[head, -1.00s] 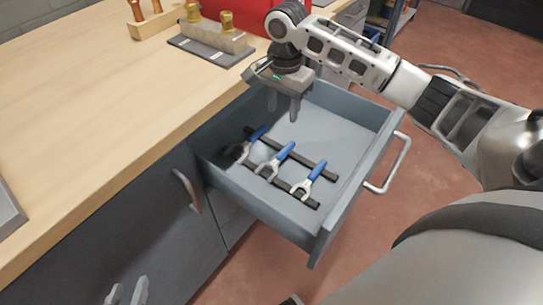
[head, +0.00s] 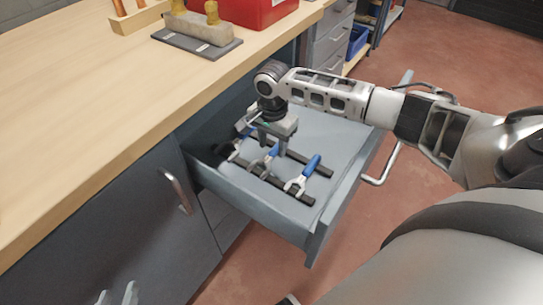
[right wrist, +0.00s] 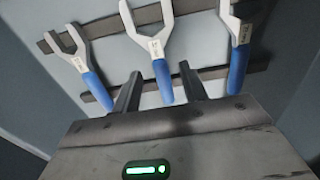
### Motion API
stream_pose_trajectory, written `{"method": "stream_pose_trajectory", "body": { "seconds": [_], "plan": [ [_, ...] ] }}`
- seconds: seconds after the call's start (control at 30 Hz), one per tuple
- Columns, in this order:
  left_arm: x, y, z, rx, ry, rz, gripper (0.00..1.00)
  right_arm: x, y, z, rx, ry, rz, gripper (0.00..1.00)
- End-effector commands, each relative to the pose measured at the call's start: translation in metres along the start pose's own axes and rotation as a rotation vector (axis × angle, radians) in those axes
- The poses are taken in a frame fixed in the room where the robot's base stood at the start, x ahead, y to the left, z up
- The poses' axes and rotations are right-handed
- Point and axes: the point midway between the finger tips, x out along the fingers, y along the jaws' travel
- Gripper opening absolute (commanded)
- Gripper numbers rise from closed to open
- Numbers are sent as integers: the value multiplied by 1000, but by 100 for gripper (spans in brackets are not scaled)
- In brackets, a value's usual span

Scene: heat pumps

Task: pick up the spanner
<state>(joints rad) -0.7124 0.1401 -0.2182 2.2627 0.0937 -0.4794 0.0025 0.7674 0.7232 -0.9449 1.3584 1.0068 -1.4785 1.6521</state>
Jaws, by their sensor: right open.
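Three spanners with grey open-end heads and blue handles lie in the open drawer: a left one (head: 232,148), a middle one (head: 262,163) and a right one (head: 303,176). My right gripper (head: 270,146) is open and points down above the middle spanner's handle, partly hiding the left and middle spanners. In the right wrist view the middle spanner (right wrist: 153,45) has its blue handle end between the two open fingers (right wrist: 165,92), with the other spanners outside them. I cannot tell how far above it the fingertips are. My left gripper (head: 117,294) shows only its two separated fingertips at the bottom edge.
The spanners rest across two dark strips (head: 318,170) in the grey drawer (head: 345,195), whose walls surround my right gripper. A wooden worktop (head: 110,90) lies to the left, with a red box (head: 255,10) and a fitting on a dark plate (head: 197,46) at the back.

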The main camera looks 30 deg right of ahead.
Motion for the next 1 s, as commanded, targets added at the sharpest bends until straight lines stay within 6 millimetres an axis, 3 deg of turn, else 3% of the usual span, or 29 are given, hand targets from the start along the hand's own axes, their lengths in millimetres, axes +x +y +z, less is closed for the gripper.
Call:
{"method": "stream_pose_trajectory", "body": {
  "seconds": [0.13, 0.37, 0.4, 0.53, 0.57, 1.0],
  "plan": [
    [1, 0, 2, 2, 5, 0, 36, 17, 0, 0, 0, 0, 0, 43],
    [-1, 1, 0, 3, 6, 3, 36, 19, 0, 0, 0, 0, -1, 43],
    [-1, 1, 0, 3, 7, 3, 36, 18, 0, 0, 0, 0, -1, 40],
    [-2, 1, 1, 4, 6, 4, 36, 18, 0, 0, 0, 0, -1, 4],
    [-2, 1, 1, 4, 6, 4, 36, 18, 0, 0, 0, 0, -1, 0],
    [-2, 2, 1, 3, -1, 4, 36, 10, 0, 0, 0, 0, -2, 0]
  ]
}}
